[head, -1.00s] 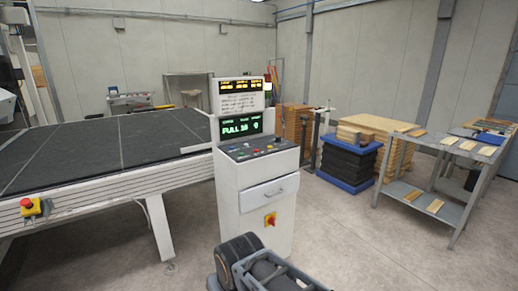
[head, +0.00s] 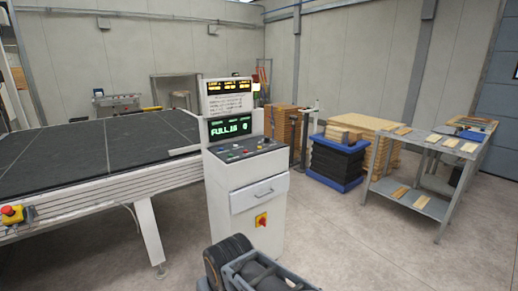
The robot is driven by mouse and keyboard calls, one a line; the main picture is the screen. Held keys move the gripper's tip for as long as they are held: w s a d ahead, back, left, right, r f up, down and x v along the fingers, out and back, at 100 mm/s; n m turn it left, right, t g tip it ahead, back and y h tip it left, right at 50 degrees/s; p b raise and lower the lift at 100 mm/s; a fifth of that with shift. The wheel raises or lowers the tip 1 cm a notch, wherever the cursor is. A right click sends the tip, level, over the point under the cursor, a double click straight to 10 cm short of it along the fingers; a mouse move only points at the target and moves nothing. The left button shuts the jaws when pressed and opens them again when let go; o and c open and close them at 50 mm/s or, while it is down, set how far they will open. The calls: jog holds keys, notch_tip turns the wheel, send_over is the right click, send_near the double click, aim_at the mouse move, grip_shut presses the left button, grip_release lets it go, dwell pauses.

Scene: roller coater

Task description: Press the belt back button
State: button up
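A white control cabinet (head: 245,215) stands upright in the middle of the head view. Its sloped dark button panel (head: 243,150) carries several small coloured buttons. They are too small to tell which one is the belt back button. A screen with green text (head: 230,127) sits above the panel, with a yellow-lit display (head: 229,86) on top. A red and yellow switch (head: 261,219) is on the cabinet front. Part of my arm shows at the bottom centre, in front of the cabinet. My gripper's fingers are not visible.
A wide dark belt conveyor (head: 90,150) is at the left, with a red emergency button (head: 12,213) on its side. A blue-based dark stack (head: 335,160) and a grey metal table (head: 425,185) stand at the right. The floor (head: 360,250) right of the cabinet is clear.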

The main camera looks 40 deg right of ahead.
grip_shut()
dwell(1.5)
